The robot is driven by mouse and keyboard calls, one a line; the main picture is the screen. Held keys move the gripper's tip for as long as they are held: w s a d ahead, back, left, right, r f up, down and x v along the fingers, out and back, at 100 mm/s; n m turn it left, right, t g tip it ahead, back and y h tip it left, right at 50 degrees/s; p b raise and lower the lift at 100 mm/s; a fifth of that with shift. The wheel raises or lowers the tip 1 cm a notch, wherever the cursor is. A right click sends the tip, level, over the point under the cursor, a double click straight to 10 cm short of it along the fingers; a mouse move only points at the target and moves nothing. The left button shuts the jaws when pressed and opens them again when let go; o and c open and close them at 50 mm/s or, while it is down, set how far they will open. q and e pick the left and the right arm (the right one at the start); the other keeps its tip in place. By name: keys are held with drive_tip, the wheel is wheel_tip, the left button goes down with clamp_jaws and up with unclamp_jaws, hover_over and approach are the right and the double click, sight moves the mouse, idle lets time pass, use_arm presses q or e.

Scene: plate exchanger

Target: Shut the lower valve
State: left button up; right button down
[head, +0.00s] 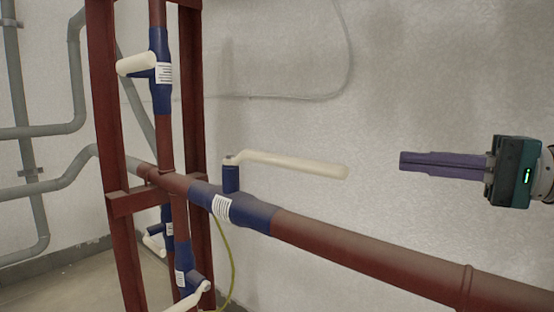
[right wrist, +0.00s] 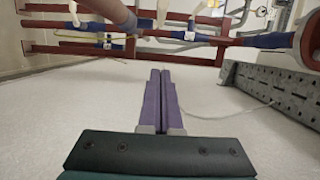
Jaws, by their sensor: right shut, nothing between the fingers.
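A blue lower valve (head: 183,278) sits on the vertical red pipe at the bottom of the head view. Its cream lever (head: 190,298) points down and left, and the frame edge cuts off part of the valve. Another blue valve (head: 168,229) with a short cream lever (head: 153,243) shows behind the frame post. My right gripper (head: 403,161) is at the right, shut and empty, its purple fingers pointing left. It is apart from all the valves, well above and right of the lower one. Its shut fingers also show in the right wrist view (right wrist: 160,74). My left gripper is out of view.
A blue valve (head: 232,205) on the sloping horizontal pipe has a long cream lever (head: 290,164) ending left of my right gripper. An upper valve (head: 160,72) sits on the vertical pipe. Red frame posts (head: 106,130) flank that pipe. A yellow-green cable (head: 232,265) hangs below.

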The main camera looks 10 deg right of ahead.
sight(325, 161)
drive_tip(key=w+a+b, duration=0.1)
drive_tip(key=a, duration=0.3)
drive_tip(key=w+a+b, duration=0.1)
drive_tip(key=w+a, duration=0.1)
drive_tip(key=a, duration=0.1)
drive_tip(key=w+a+b, duration=0.1)
drive_tip(key=a, duration=0.3)
drive_tip(key=shift+w+a+f, duration=0.1)
drive_tip(key=shift+w+a, duration=0.05)
drive_tip(key=shift+a, duration=0.2)
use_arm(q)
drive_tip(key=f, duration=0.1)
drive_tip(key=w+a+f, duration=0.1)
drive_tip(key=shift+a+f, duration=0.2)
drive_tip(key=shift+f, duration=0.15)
use_arm(e)
drive_tip(key=shift+a, duration=0.1)
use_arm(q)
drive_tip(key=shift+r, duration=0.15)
